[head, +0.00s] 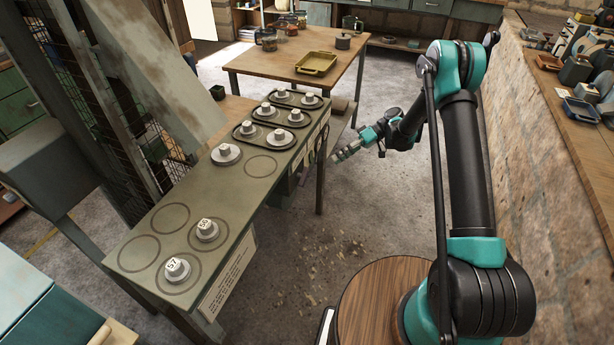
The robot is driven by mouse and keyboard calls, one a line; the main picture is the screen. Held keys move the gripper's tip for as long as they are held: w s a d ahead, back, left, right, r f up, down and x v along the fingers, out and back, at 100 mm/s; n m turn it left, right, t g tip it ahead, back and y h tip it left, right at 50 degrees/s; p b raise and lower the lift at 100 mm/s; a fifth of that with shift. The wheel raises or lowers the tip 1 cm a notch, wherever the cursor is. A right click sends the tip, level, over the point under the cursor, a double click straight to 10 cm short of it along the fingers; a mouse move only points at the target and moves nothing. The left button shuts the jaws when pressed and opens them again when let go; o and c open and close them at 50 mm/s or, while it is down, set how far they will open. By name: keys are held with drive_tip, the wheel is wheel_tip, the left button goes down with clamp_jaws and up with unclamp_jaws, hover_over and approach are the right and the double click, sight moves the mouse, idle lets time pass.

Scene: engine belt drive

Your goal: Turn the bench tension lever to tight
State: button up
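The green bench (215,195) runs from front left to the middle, with several grey pulleys on its top. Two nearer pulleys (177,267) carry number labels and sit inside printed rings. Dark parts (308,160) show on the bench's right side face near its far end; the tension lever may be among them, but I cannot make it out or tell its setting. My gripper (340,156) is off the bench's right side, close to these parts, with a small gap visible in this view. It is too small to tell whether its fingers are open or shut.
A wooden table (262,62) with a yellow tray (317,63) and jars stands beyond the bench. A stone wall and a wooden counter (550,85) bound the right. Open floor (300,240) lies between the bench and my arm. A wire-mesh frame stands behind the bench.

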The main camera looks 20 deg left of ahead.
sight(305, 179)
drive_tip(key=shift+m+t+y, duration=0.3)
drive_tip(key=shift+t+y, duration=0.1)
drive_tip(key=shift+y, duration=0.1)
drive_tip(key=x, duration=1.5)
drive_tip(key=shift+s+d+f, duration=0.1)
drive_tip(key=shift+s+f, duration=0.05)
drive_tip(key=shift+s, duration=0.35)
clamp_jaws()
